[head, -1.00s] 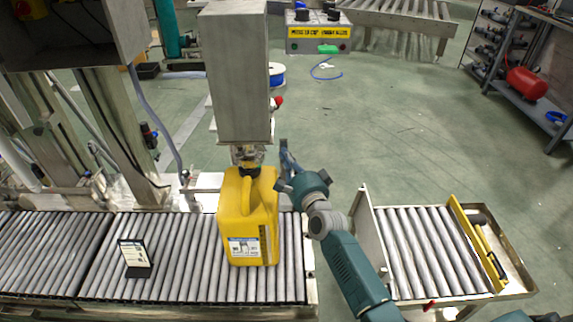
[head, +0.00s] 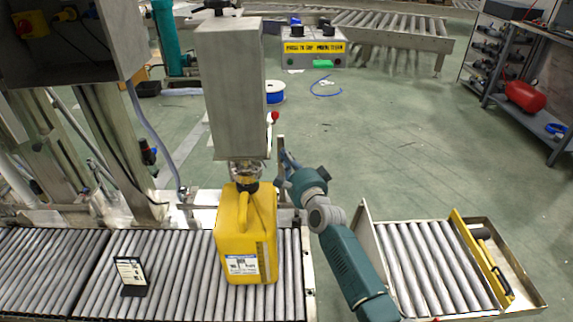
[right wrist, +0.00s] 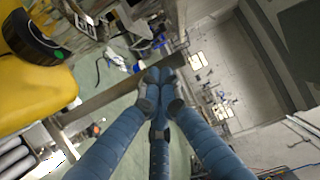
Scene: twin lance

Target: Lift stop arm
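The stop arm appears to be the flat metal bar (right wrist: 104,100) crossing behind my right fingertips in the right wrist view. What looks like its grey end stands upright in the head view (head: 281,147), just right of the filling column. My right gripper (right wrist: 158,82) has its blue fingers drawn together at the bar, hiding part of it; no grip around it is visible. In the head view the right gripper (head: 288,161) is beside the yellow jerrycan (head: 232,221), at its upper right. My left gripper is not in view.
The jerrycan stands on the roller conveyor (head: 190,270) below the grey column (head: 232,90). A small sign (head: 131,272) stands to its left. A red-knobbed lever (head: 275,117) is behind the gripper. A second roller section (head: 425,260) lies right.

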